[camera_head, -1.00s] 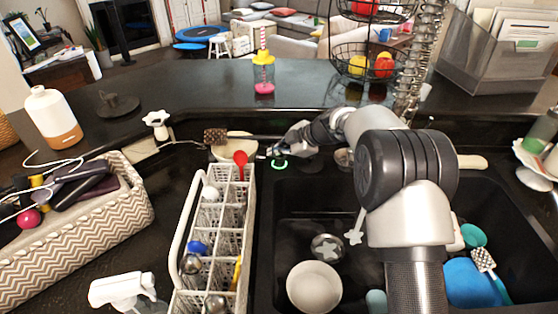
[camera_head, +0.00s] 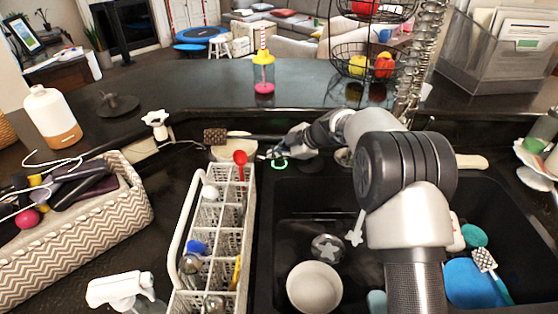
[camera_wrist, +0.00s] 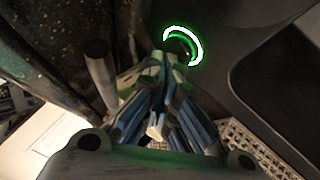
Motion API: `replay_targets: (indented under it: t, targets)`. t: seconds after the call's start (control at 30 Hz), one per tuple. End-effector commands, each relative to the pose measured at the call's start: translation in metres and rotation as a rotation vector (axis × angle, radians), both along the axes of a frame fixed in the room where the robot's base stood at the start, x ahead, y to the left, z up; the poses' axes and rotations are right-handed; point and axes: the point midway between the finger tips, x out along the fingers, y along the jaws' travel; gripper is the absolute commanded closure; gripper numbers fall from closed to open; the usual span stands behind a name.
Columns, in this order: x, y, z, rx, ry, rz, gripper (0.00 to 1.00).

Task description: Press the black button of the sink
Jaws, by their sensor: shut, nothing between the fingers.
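The black button shows in the wrist view (camera_wrist: 180,48), inside a bright green glowing ring at the sink's back left corner. In the head view the green-lit button ring (camera_head: 280,164) lies behind the left edge of the black sink (camera_head: 262,235). My gripper (camera_head: 275,153) is shut and empty, with its tips right by the ring. In the wrist view my gripper (camera_wrist: 158,66) points toward the ring's lower left side and hides part of it. I cannot tell whether the tips touch the button.
A white dish rack (camera_head: 186,225) with utensils stands left of the sink. A red spoon (camera_head: 240,160) rises near my gripper. A brown-headed brush (camera_head: 215,136) lies behind the rack. A white bowl (camera_head: 314,287) sits in the sink. A dark cylinder (camera_wrist: 100,70) stands beside my gripper.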

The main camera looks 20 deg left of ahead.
Motion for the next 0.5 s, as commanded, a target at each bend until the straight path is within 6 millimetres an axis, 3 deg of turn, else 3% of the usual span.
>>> replay_targets:
  t: [0.5]
  targets:
    - [-0.0001, -0.0002, -0.0058, 0.0, 0.001, 0.0, 1.0]
